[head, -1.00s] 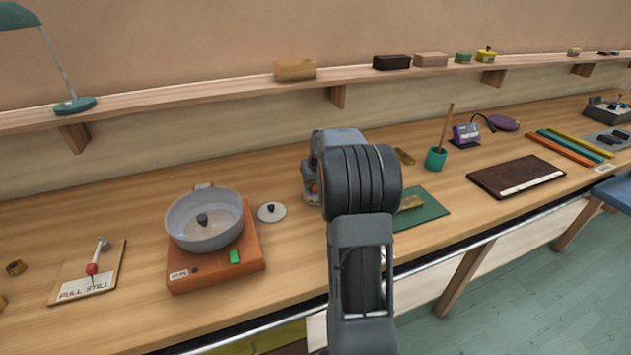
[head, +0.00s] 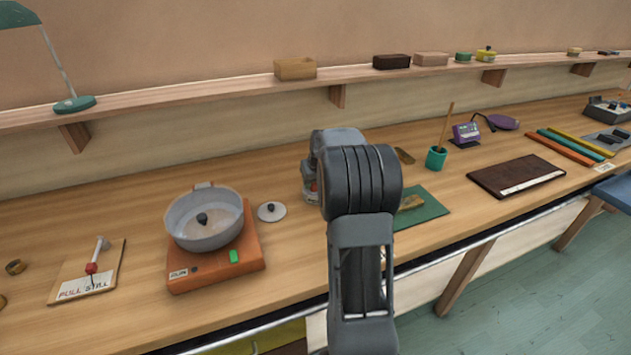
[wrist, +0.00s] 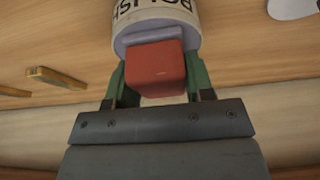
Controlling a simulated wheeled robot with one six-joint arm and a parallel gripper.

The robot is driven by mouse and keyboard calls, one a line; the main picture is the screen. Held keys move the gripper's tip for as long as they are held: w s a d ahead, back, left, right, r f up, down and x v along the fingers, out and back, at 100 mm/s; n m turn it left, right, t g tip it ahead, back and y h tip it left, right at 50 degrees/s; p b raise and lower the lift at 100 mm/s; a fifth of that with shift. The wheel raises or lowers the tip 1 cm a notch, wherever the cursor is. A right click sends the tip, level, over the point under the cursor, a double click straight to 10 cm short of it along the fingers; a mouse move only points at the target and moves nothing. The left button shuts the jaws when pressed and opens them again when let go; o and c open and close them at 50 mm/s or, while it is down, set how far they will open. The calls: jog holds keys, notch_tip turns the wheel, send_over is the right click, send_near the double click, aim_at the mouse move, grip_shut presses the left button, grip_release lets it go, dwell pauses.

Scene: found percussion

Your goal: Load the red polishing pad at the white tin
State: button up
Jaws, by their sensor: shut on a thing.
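The red polishing pad (wrist: 155,70) is a red block held between the two green fingers of my gripper (wrist: 154,85) in the wrist view. The white tin (wrist: 158,15), with dark "POLISH" lettering that reads upside down, is just beyond the pad. A grey-lavender strip lies between the red block and the tin's lettered side; I cannot tell whether the pad touches the tin. In the head view my arm hides the gripper and the pad. A pale part of the tin (head: 309,182) shows at the left of my arm.
A green mat (head: 425,207) lies right of my arm. A teal cup (head: 436,158) and dark board (head: 515,175) stand further right.

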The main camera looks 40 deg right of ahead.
dwell(0.3)
jog(key=shift+r+p, duration=2.4)
jog(key=shift+r, duration=1.1)
